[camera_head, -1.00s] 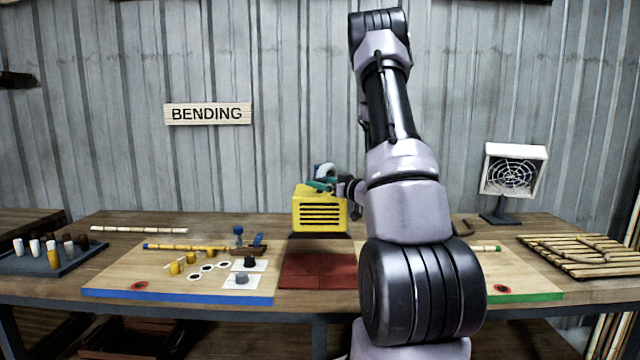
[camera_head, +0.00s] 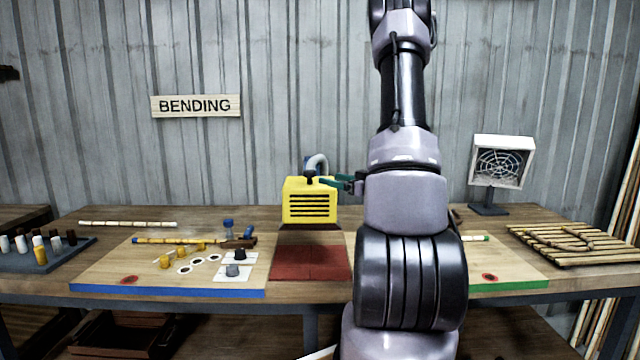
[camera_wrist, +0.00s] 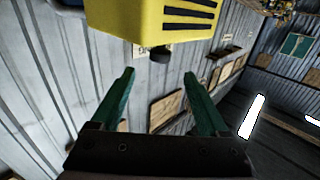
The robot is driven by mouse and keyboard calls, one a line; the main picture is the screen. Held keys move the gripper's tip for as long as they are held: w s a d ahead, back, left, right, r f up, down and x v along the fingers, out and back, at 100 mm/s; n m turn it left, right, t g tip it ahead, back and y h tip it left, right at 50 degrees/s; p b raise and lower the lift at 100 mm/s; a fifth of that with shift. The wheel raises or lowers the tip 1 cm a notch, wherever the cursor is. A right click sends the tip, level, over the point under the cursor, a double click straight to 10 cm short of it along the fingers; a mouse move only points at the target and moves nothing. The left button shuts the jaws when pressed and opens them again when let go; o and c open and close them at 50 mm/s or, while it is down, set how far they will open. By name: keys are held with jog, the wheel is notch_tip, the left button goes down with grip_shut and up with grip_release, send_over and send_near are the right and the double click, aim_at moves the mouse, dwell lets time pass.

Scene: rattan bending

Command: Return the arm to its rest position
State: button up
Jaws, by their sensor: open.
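My gripper (camera_wrist: 160,88) has two green fingers standing apart with nothing between them in the wrist view. In the head view my gripper (camera_head: 335,181) shows partly, beside the top right of a yellow slotted box (camera_head: 310,208); the rest is hidden behind my arm. The yellow box also shows at the top of the wrist view (camera_wrist: 140,20), beyond the fingertips. My arm stands upright in the middle right of the head view and hides part of the bench.
The bench holds a blue-edged board (camera_head: 110,270) with pegs and a rattan pole, a red mat (camera_head: 310,263), a green-edged board (camera_head: 515,275), a rack of sticks (camera_head: 575,245) and a white fan (camera_head: 501,162). A peg tray (camera_head: 45,258) stands left.

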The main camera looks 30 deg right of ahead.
notch_tip(320, 180, up, 12)
jog(key=a+r+m+g+h, duration=0.1)
jog(key=a+m+g+h, duration=0.15)
jog(key=m+h, duration=0.5)
jog(key=s+a+r+g+y, duration=0.1)
jog(key=s+a+g+y, duration=0.2)
jog(key=s+a, duration=1.6)
jog(key=s+g, duration=0.4)
jog(key=shift+y, duration=0.35)
